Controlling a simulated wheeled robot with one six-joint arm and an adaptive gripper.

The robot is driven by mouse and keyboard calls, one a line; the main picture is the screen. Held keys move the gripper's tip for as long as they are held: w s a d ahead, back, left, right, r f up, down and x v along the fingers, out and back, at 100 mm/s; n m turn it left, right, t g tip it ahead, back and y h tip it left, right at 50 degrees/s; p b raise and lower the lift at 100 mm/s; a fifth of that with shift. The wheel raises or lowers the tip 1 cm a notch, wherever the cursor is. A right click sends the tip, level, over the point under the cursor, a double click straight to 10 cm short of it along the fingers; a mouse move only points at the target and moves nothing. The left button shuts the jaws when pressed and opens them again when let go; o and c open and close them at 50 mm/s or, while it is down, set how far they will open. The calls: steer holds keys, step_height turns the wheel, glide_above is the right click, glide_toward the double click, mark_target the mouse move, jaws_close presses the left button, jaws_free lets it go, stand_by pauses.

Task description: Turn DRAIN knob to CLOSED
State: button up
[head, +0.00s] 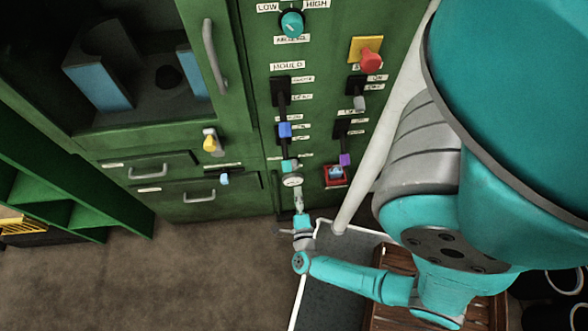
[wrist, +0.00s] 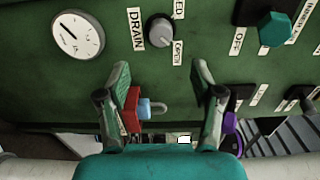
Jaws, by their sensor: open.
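The DRAIN knob (wrist: 160,32) is a small round grey knob on the green panel, in the upper middle of the wrist view. A DRAIN label (wrist: 136,29) is on its left. On its right are a label ending in "ED" (wrist: 179,8) and an OPEN label (wrist: 178,52). I cannot tell which label the knob points to. My gripper (wrist: 161,76) is open and empty, its fingers spread below the knob in the picture and apart from it. In the head view, my gripper (head: 298,196) is low at the panel, and I cannot make out the knob there.
A white round gauge (wrist: 77,35) is left of the knob; a teal knob (wrist: 275,30) is to the right. A red part (wrist: 130,108) and a blue part (wrist: 151,108) show between my fingers. In the head view, a white pipe (head: 378,140) runs right of the panel.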

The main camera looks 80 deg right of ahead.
mark_target(294, 168)
steer(key=shift+x, duration=5.3)
steer(key=shift+r, duration=0.1)
steer(key=c, duration=1.2)
